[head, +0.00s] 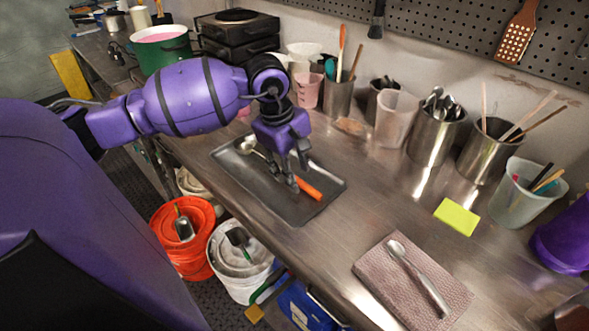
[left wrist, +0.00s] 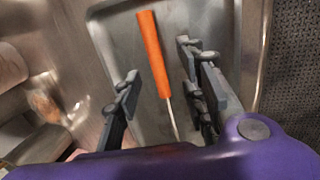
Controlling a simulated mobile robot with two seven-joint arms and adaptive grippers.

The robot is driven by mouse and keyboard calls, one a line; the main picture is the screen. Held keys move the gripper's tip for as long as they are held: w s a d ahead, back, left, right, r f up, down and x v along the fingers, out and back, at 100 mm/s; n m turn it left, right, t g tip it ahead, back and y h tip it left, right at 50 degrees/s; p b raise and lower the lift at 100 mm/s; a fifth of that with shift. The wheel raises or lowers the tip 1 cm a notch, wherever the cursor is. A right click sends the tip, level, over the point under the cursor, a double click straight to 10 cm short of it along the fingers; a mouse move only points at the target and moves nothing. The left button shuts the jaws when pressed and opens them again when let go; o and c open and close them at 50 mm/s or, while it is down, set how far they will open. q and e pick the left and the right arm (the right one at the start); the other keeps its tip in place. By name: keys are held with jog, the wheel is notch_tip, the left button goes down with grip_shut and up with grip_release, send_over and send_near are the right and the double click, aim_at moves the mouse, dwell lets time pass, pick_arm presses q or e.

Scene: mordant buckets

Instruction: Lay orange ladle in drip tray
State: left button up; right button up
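The orange ladle, with an orange handle (head: 310,189) and a metal shaft and bowl, lies in the grey metal drip tray (head: 268,194) on the bench. Its bowl is towards the tray's far left corner. In the left wrist view the orange handle (left wrist: 152,52) lies over the tray floor (left wrist: 115,45). My left gripper (head: 298,176) is over the tray, pointing down at the ladle. Its fingers (left wrist: 157,62) are spread, with the handle between them and gaps on both sides. The gripper hides part of the ladle's shaft. My right gripper is not in view.
A pink cloth (head: 380,285) with a metal spoon (head: 420,278) lies at the front right. A yellow note (head: 456,217) lies behind it. Metal pots and cups (head: 437,137) of utensils line the wall. Orange (head: 183,255) and white buckets (head: 240,283) stand below the bench's edge.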

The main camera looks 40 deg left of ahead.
pick_arm(q)
jog(key=v, duration=1.1)
jog(key=shift+r, duration=0.3)
